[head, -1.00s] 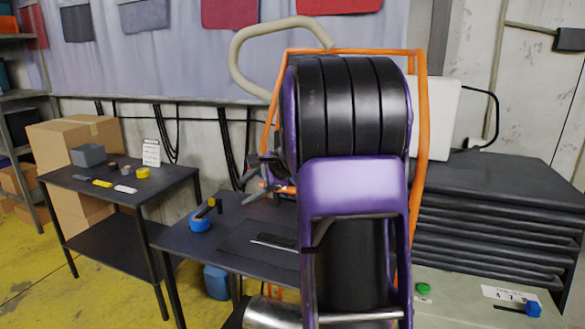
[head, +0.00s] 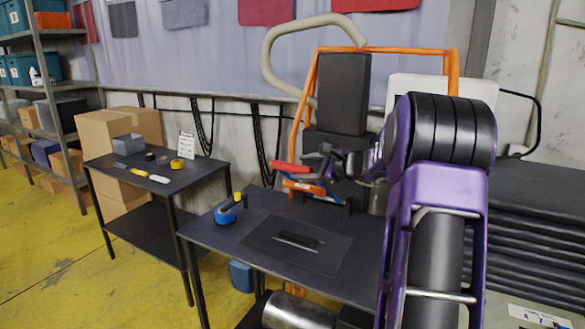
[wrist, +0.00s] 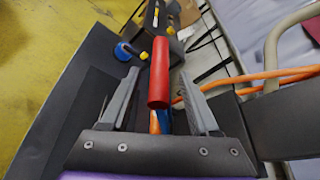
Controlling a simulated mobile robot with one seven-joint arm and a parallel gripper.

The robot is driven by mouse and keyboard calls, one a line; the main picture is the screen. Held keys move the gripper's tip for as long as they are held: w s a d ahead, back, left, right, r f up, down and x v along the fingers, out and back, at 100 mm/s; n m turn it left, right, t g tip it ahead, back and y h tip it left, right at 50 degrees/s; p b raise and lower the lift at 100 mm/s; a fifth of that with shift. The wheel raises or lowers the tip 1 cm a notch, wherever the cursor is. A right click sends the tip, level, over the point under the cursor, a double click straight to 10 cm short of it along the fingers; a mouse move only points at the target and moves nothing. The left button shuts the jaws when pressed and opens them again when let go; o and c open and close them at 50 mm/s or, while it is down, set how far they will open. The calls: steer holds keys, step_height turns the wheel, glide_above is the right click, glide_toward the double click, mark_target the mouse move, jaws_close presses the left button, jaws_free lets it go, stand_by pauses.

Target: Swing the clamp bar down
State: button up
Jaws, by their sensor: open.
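The clamp bar has a red grip (head: 290,168) and shows at the back of the dark table in the head view, with blue and orange parts below the grip. In the wrist view the red grip (wrist: 159,84) lies between the two jaws of my gripper (wrist: 157,76), with room on both sides. My gripper (head: 322,158) is open, just right of the red grip in the head view. The bar's lower end is mostly hidden in the wrist view.
A dark table (head: 210,237) bears a mat (head: 325,258) with thin tools, and blue tape (head: 225,215). An orange frame (head: 310,85) with a black block stands behind the gripper. A smaller table (head: 113,173) with small items stands left.

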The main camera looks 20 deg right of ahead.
steer(key=shift+x, duration=2.35)
jaws_close()
